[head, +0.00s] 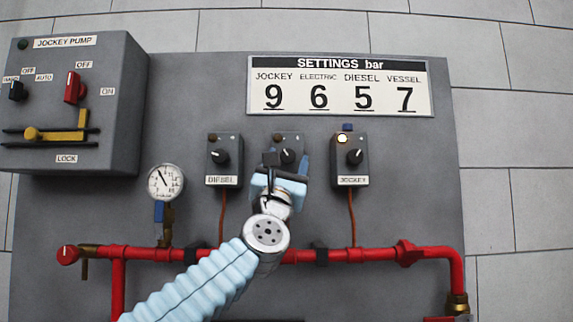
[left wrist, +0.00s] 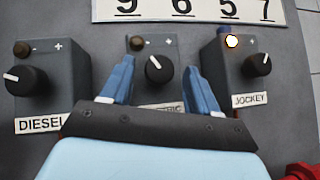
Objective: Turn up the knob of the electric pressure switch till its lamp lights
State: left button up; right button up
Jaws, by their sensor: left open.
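The electric pressure switch (head: 296,140) is the middle of three grey boxes on the panel, partly hidden by my left gripper. Its black knob (left wrist: 158,69) has a white pointer line aimed up and left in the left wrist view. Its lamp (left wrist: 136,43) is dark brown and unlit. My left gripper (head: 287,165) is open in front of this switch. In the left wrist view, its two blue fingers (left wrist: 158,75) lie to the left and right of the knob, with gaps. I cannot tell how far the fingertips are from the box. My right gripper is not in view.
The diesel switch (head: 224,170), lamp dark, stands to the left. The jockey switch (head: 350,168), lamp lit, stands close on the right. The settings sign (head: 340,86) shows electric 6. A gauge (head: 166,182), red pipe (head: 370,254) and jockey pump box (head: 110,110) are nearby.

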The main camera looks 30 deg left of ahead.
pick_arm(q)
jog(key=b+v, duration=1)
jog(key=v, duration=0.4)
jog(key=shift+b, duration=0.3)
jog(key=shift+w, duration=0.1)
jog(key=w+r+n+g+y+p, duration=0.1)
jog(key=w+r+n+y+p, duration=0.1)
jog(key=w+r+p, duration=0.1)
jog(key=w+a+r+n+g+y+p, duration=0.1)
jog(key=w+r+n+y+p, duration=0.2)
jog(key=p, duration=0.2)
jog(key=w+a+r+n+g+y+p, duration=0.1)
jog(key=w+r+n+y+p, duration=0.1)
jog(key=w+r+n+p, duration=0.1)
jog(key=shift+w+a+r+y+p, duration=0.1)
jog(key=shift+w+r+y+p, duration=0.15)
jog(key=shift+p, duration=0.65)
jog(key=shift+w+a+r, duration=0.2)
jog(key=shift+w+r, duration=0.05)
